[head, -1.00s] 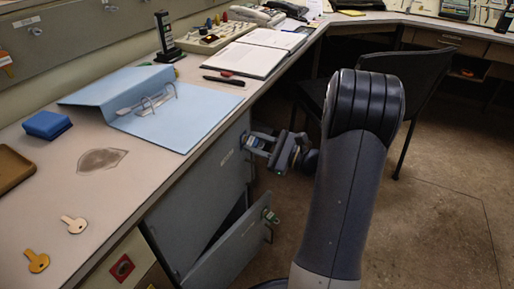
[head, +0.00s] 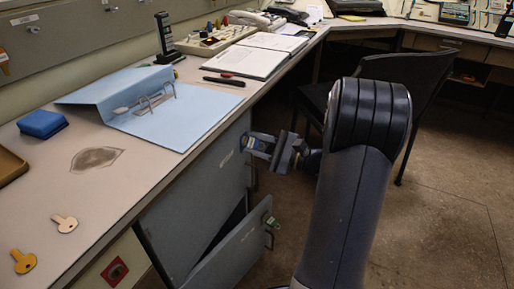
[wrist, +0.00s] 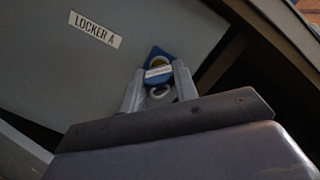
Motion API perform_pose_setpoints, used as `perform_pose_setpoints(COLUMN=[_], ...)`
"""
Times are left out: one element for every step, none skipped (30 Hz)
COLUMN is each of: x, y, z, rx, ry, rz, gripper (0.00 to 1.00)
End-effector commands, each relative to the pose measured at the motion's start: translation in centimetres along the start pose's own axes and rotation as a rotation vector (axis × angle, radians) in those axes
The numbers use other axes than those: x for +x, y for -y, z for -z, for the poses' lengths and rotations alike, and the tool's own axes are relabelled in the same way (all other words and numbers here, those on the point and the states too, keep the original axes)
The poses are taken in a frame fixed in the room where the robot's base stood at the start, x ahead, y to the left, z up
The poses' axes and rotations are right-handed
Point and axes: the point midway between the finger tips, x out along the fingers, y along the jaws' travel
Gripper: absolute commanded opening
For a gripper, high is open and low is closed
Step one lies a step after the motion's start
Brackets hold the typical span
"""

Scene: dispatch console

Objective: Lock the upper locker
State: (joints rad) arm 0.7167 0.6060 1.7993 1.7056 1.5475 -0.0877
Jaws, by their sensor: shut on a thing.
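The upper locker door (head: 200,180) is below the desk in the head view and looks closed. In the wrist view, the door (wrist: 75,65) carries a "LOCKER A" label (wrist: 94,29) and a blue lock plate (wrist: 158,54) with a brass-coloured centre. My gripper (head: 262,145) is at this lock, near the door's right edge. In the wrist view, my gripper (wrist: 158,88) has its fingers shut on what looks like a key (wrist: 160,91), its pale ringed head showing. The fingers hide the rest, so how deep the key sits cannot be told.
The lower locker door (head: 235,252) stands ajar, with a green lock plate. A dark chair (head: 400,95) stands behind my arm.

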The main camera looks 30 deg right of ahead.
Motion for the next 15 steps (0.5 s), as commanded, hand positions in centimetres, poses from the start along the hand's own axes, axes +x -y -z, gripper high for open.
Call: perform_pose_setpoints(x=[0.12,0.12,0.12,0.12,0.12,0.12,0.12,0.12,0.12,0.12,0.12,0.12,0.11,0.11,0.11], y=[0.05,0.05,0.05,0.05,0.05,0.05,0.05,0.05,0.05,0.05,0.06,0.07,0.08,0.10,0.13], z=[-0.03,-0.03,-0.03,-0.03,-0.03,-0.03,-0.03,-0.03,-0.02,-0.02,-0.02,-0.02,-0.02,-0.02,-0.03], rx=[-0.018,-0.024,-0.026,-0.027,-0.026,-0.026,-0.025,-0.025,-0.025,-0.030,-0.039,-0.065,-0.091,-0.121,-0.164], ry=[0.001,0.000,0.000,0.000,0.000,0.000,0.000,0.000,0.000,0.000,0.000,0.000,0.000,0.000,0.000], rz=[-0.003,-0.004,-0.004,-0.004,-0.004,-0.004,-0.004,-0.004,-0.004,-0.004,-0.005,-0.008,-0.011,-0.014,-0.018], gripper=[0.07,0.07,0.07,0.07,0.07,0.07,0.07,0.07,0.07,0.07,0.07,0.07,0.07,0.07,0.07])
